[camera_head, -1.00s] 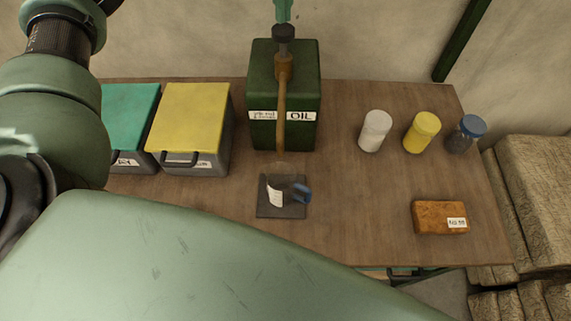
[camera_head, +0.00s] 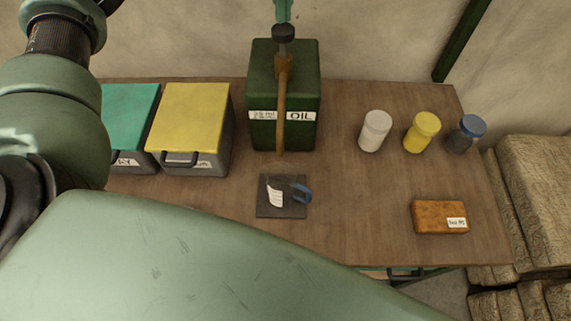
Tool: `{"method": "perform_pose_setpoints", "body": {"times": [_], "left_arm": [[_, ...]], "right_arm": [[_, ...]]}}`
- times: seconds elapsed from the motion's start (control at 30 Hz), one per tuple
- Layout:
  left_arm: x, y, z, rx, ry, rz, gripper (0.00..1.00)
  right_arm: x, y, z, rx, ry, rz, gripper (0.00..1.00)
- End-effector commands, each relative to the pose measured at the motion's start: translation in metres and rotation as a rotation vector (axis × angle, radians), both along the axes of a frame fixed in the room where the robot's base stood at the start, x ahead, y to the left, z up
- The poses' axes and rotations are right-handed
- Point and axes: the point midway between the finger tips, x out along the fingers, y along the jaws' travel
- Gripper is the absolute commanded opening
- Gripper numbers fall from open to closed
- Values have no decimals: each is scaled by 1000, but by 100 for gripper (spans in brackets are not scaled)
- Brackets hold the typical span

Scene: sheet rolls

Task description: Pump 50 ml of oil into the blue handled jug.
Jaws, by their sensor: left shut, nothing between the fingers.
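The oil can (camera_head: 262,85) is a dark green box with an OIL label, standing at the back middle of the table. A dark pump knob (camera_head: 284,33) sits on top, and a brown spout (camera_head: 281,110) hangs down its front. The jug with the blue handle (camera_head: 302,190) stands on a dark square pad (camera_head: 268,210) in front of the can. Its body is clear and hard to make out; a white label (camera_head: 275,194) shows. I cannot tell the oil level. My left gripper (camera_head: 283,17) is shut and empty, just above the pump knob. Contact is unclear. My right gripper is not in view.
A teal-lidded bin (camera_head: 130,108) and a yellow-lidded bin (camera_head: 192,110) stand at left. An orange-brown block (camera_head: 438,216) lies front right. My arm covers the front left.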

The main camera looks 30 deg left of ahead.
Motion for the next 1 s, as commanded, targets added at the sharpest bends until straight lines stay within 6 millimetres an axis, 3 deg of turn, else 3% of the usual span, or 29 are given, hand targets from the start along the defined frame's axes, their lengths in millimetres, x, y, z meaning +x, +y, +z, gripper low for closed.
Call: {"method": "perform_pose_setpoints", "body": {"times": [0.47,1.0], "left_arm": [[0,0,-2,0,0,0,0],[0,0,-21,0,0,0,0]], "right_arm": [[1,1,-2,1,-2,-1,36],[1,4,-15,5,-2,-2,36]]}}
